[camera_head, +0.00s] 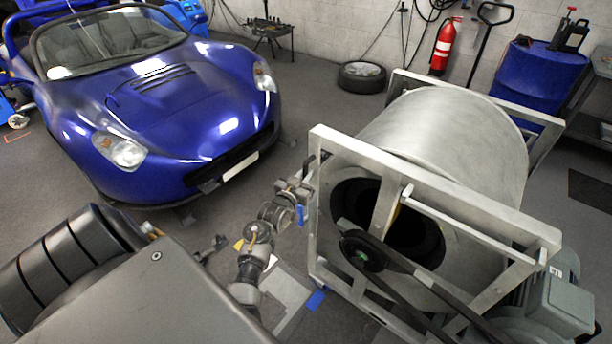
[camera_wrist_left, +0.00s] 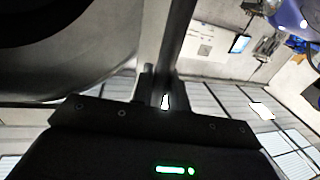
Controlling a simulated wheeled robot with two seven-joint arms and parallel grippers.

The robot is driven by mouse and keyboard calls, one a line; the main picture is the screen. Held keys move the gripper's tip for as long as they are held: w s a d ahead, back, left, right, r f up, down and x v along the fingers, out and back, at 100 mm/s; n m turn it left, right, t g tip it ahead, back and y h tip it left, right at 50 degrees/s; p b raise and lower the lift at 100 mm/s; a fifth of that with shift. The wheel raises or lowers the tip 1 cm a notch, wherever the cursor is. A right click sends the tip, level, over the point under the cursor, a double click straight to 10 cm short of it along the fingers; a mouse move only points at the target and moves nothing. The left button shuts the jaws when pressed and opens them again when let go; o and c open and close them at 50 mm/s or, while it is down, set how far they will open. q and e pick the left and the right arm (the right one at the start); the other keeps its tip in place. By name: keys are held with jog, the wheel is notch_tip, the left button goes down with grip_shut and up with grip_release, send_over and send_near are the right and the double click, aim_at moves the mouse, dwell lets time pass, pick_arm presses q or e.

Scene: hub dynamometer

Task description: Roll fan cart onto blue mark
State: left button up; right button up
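The fan cart, a large grey drum fan in a pale metal frame (camera_head: 318,215), stands upright at the right of the head view. Its drum also fills the upper left of the wrist view (camera_wrist_left: 90,60). My left gripper (camera_head: 305,183) is at the frame's left side, by a small dark handle. In the wrist view its fingers (camera_wrist_left: 164,90) are close together on either side of a dark bar of the cart, seemingly shut on it. Blue marks show on the floor left of the frame (camera_head: 300,215) and at its lower corner (camera_head: 316,300). My right gripper is out of view.
A blue sports car (camera_head: 180,100) stands at the left. A tire (camera_head: 362,77), a red extinguisher (camera_head: 445,46) and a blue barrel (camera_head: 540,75) are along the back wall. A grey motor (camera_head: 555,305) sits at the cart's lower right. Some floor is free between car and cart.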

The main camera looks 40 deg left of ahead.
pick_arm(q)
grip_shut()
